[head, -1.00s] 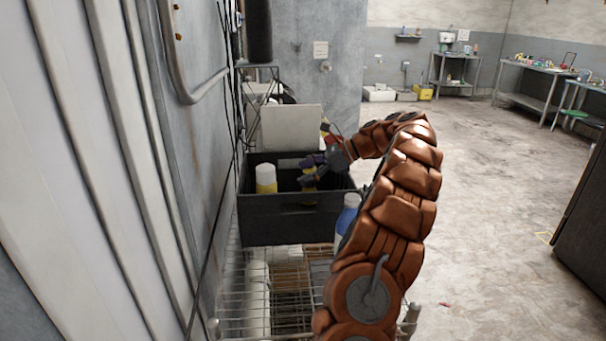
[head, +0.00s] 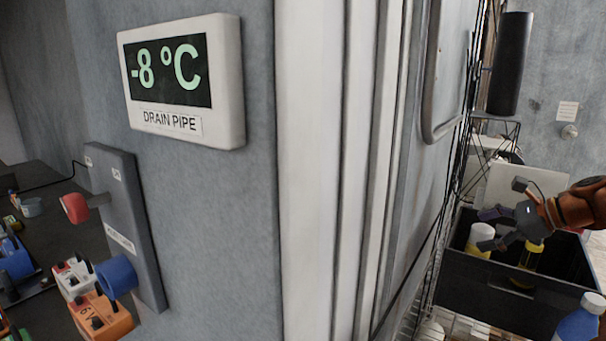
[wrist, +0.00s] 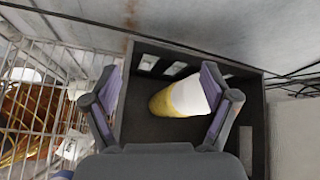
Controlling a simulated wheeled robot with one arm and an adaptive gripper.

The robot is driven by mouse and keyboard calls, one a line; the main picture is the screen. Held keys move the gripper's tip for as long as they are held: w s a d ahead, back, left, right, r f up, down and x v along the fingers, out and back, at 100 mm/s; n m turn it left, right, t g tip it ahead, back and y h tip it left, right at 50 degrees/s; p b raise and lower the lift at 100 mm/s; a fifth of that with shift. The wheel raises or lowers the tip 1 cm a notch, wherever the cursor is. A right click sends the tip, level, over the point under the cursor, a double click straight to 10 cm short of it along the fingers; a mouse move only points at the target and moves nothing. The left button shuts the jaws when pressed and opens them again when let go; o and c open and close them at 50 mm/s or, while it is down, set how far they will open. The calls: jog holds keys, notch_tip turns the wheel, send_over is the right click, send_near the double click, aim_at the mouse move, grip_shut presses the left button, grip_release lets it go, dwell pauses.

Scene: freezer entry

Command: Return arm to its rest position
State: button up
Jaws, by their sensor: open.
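My orange arm (head: 583,202) reaches in from the right edge of the head view. My gripper (head: 486,229) is over the black crate (head: 495,302), its fingers spread and empty. In the wrist view my gripper (wrist: 160,97) has its two purple-edged fingers wide apart. In the head view a white-topped bottle (head: 480,238) and a yellow item (head: 530,257) are in the crate. My gripper partly covers them.
A wall display (head: 168,75) reads -8 °C, "DRAIN PIPE". Below it is a grey switch panel (head: 128,225) with red and blue knobs. A blue bottle (head: 580,322) stands before the crate. A wire rack (wrist: 35,95) and the wall are close to my gripper.

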jog(key=s+a+f+n+g+h, duration=0.1)
jog(key=s+a+n, duration=0.3)
jog(key=a, duration=0.3)
jog(key=s+a+f+n+g+h+b, duration=0.15)
jog(key=s+a+n, duration=0.25)
jog(key=a, duration=0.4)
jog(key=s+a+f+n+g+h, duration=0.1)
jog(key=s+a+n, duration=0.2)
jog(key=a, duration=0.4)
jog(key=s+a+f+n+g+h+p, duration=0.1)
jog(key=s+f+n+g, duration=0.1)
jog(key=s, duration=0.6)
jog(key=s+a+f+n+g+h+p, duration=0.1)
jog(key=s+f+n, duration=0.3)
jog(key=s, duration=0.5)
jog(key=s+a+f+n+g+h+p, duration=0.2)
jog(key=s+f+n+g, duration=0.1)
jog(key=s, duration=0.6)
jog(key=shift+a+f+n, duration=0.25)
jog(key=shift+f+n, duration=0.3)
jog(key=shift+n, duration=0.55)
